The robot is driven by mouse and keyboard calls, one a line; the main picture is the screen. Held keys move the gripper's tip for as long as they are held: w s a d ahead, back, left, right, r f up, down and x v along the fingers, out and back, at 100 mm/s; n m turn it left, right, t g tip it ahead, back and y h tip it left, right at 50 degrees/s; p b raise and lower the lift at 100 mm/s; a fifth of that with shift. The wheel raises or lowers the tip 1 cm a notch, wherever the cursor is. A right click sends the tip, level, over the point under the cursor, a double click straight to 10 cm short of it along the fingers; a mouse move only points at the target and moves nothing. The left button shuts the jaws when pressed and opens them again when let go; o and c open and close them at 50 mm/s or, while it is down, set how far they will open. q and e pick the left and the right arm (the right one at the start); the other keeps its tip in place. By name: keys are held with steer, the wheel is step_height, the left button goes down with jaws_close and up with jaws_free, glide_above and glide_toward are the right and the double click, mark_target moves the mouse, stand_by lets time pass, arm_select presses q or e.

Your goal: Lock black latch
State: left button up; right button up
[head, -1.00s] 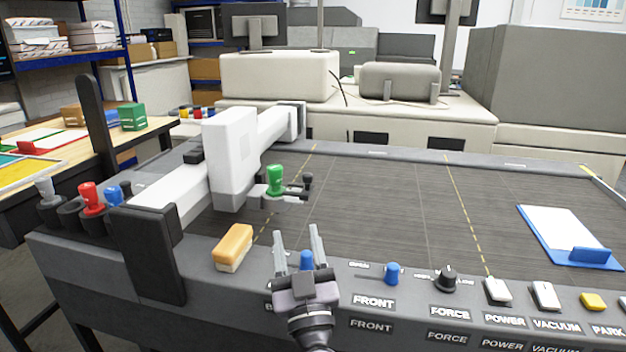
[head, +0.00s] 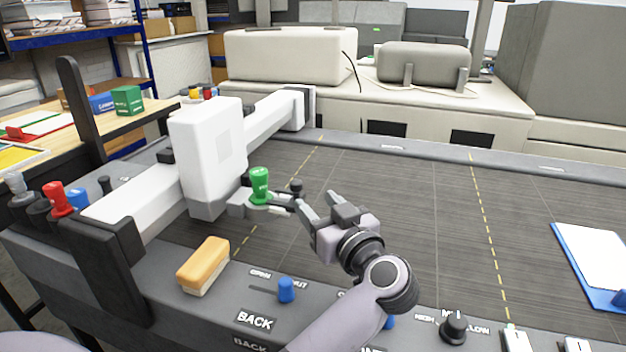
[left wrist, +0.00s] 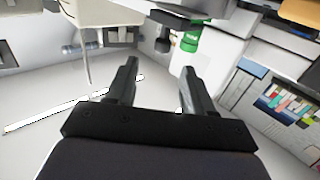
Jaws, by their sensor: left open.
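The black latch (head: 297,187) is a small upright black knob on a short arm of the white carriage (head: 207,150), just right of the green tool (head: 260,185). My left gripper (head: 318,203) is open and empty, close to the right of the latch, with a small gap that is hard to judge. In the left wrist view a small dark knob (left wrist: 163,44), probably the latch, shows beyond and between the open fingertips (left wrist: 160,70), beside the green tool (left wrist: 190,40). Whether the latch is locked cannot be told. My right gripper is not in view.
The front panel holds an orange and white block (head: 203,265), a blue knob (head: 287,290) and a black knob (head: 454,327). A blue clipboard (head: 572,250) lies on the right of the dark bed (head: 420,210). The middle of the bed is clear.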

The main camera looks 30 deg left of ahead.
mark_target(298, 186)
arm_select(q)
steer(key=shift+s+p+x, duration=0.2)
steer(key=shift+p+x, duration=0.1)
steer(key=shift+x, duration=3.1)
steer(key=shift+a, duration=0.15)
